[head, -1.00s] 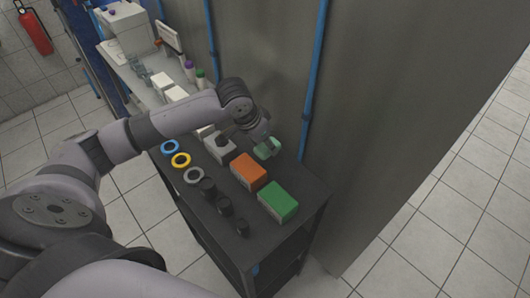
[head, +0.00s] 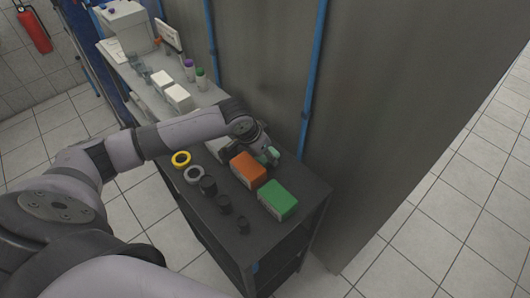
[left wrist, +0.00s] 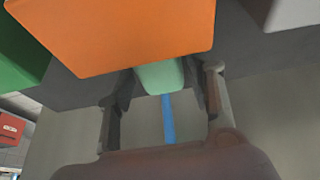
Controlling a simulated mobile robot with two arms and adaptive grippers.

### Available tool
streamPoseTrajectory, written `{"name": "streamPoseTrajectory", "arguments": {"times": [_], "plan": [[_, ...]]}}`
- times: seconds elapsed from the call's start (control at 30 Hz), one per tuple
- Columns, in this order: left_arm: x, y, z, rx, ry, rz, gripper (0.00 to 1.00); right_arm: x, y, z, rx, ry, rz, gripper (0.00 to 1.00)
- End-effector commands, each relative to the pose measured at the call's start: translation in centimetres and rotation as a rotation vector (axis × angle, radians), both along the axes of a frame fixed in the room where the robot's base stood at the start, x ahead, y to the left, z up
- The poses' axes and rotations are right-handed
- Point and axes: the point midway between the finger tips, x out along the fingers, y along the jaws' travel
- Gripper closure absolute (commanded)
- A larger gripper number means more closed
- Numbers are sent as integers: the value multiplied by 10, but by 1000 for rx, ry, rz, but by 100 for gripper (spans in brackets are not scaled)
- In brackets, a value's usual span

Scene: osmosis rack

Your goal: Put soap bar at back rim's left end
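The soap bar (head: 273,157) is pale green and sits behind the orange box, near the rack's wall side. It also shows in the left wrist view (left wrist: 160,77), between the two dark finger pads, partly hidden by the orange box. My left gripper (head: 266,152) appears shut on the soap bar, one finger on each side; whether the bar is clear of the rack top is hard to tell. The dark rack (head: 306,192) has its back edge along the grey wall; my arm hides part of its left end. My right gripper is not in view.
The orange box (head: 247,170) is close in front of the gripper, with a green box (head: 278,199) to its right. A yellow ring (head: 181,159), a grey ring (head: 193,175) and black cylinders (head: 224,204) stand along the front. A blue post (head: 311,90) runs up the wall.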

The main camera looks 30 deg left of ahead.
Motion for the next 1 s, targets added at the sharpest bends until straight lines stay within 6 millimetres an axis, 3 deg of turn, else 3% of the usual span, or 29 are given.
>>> {"name": "streamPoseTrajectory", "arguments": {"times": [0.13,0.53,1.0], "plan": [[0,0,0,0,0,0,40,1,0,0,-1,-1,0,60],[-1,1,9,0,-2,0,40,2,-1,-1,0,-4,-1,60],[-35,13,94,1,-3,1,40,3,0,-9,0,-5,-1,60]]}}
